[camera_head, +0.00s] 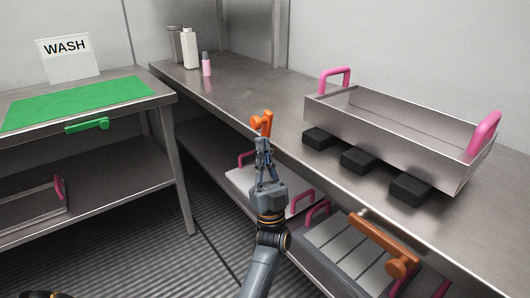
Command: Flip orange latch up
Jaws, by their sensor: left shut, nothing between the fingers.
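An orange latch (262,123) sits at the front edge of the long steel counter, near the middle of the view. Part of it stands up above the counter edge. My left gripper (263,146) is directly below and in front of this latch, shut and empty, with its fingertips at or very near the latch's lower part. I cannot tell whether they touch. A second, darker orange latch (384,243) is on the counter's front edge at the lower right, its bar slanting down to the right. My right gripper is not in view.
A steel tray with pink handles (400,134) stands on the counter above black blocks (358,160). Bottles (190,48) stand at the back. A left table (150,98) carries a green mat, a WASH sign and a green latch (87,125). Trays with pink handles sit on lower shelves.

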